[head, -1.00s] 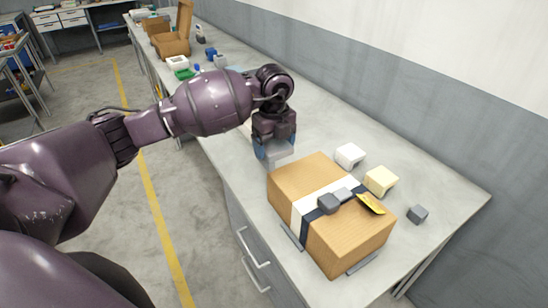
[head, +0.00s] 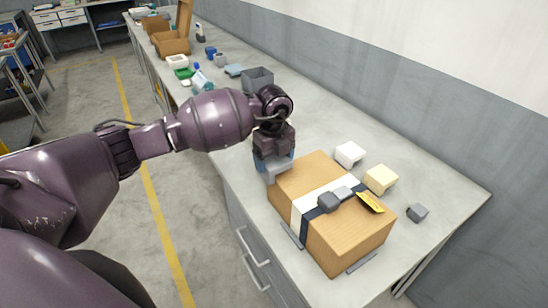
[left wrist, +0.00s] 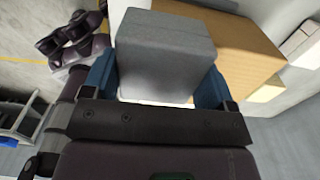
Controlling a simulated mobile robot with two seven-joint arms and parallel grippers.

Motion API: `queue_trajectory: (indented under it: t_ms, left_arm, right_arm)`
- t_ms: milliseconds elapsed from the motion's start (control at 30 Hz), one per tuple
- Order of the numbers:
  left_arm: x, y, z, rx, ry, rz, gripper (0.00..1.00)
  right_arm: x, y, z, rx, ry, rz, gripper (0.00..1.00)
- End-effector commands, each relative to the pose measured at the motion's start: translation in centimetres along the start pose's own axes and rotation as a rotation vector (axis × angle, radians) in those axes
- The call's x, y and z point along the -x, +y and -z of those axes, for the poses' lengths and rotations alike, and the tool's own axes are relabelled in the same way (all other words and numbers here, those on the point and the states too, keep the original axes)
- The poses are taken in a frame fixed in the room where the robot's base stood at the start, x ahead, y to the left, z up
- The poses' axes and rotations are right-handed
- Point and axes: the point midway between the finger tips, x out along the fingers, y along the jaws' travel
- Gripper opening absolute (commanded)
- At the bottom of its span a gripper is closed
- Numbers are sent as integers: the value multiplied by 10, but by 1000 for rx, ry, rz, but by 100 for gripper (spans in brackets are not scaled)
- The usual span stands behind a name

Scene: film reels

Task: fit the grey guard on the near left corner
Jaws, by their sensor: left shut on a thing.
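A wooden-brown box (head: 306,177) with a white band and a dark strap stands on the bench. My left gripper (head: 273,162) is shut on the grey guard (head: 277,174) and points down at the box's left corner. The guard overlaps the top of that corner in the head view; I cannot tell whether it touches. In the left wrist view the guard (left wrist: 166,58) sits between the blue fingers, with the box (left wrist: 243,45) right behind it. The guard hides the corner there. My right gripper is not in view.
Beside the box lie a white block (head: 349,154), a pale yellow block (head: 381,179) and a small grey block (head: 417,212). Dark grey pieces (head: 335,199) and a yellow tag (head: 370,203) are on the box top. A grey bin (head: 257,78) stands farther back on the bench.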

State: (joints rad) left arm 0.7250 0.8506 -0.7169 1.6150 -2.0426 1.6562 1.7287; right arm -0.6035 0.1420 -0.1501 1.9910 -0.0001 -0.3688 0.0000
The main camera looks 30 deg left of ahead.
Motion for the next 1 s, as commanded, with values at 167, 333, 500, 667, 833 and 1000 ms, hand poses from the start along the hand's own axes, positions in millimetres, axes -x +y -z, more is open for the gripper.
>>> queue_trajectory:
  t_ms: [167,333,500,667,833,1000]
  left_arm:
    - [-5,0,0,0,0,-1,56]
    - [-6,0,0,0,0,0,56]
    - [-6,0,0,0,0,0,100]
    - [-6,0,0,0,0,0,100]
    - [2,0,0,0,0,1,100]
    - [25,-1,0,-1,-1,3,100]
  right_arm:
    - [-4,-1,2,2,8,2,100]
    - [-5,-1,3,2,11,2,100]
    - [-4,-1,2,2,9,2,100]
    - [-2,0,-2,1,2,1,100]
    - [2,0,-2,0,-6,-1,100]
    - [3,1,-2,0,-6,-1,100]
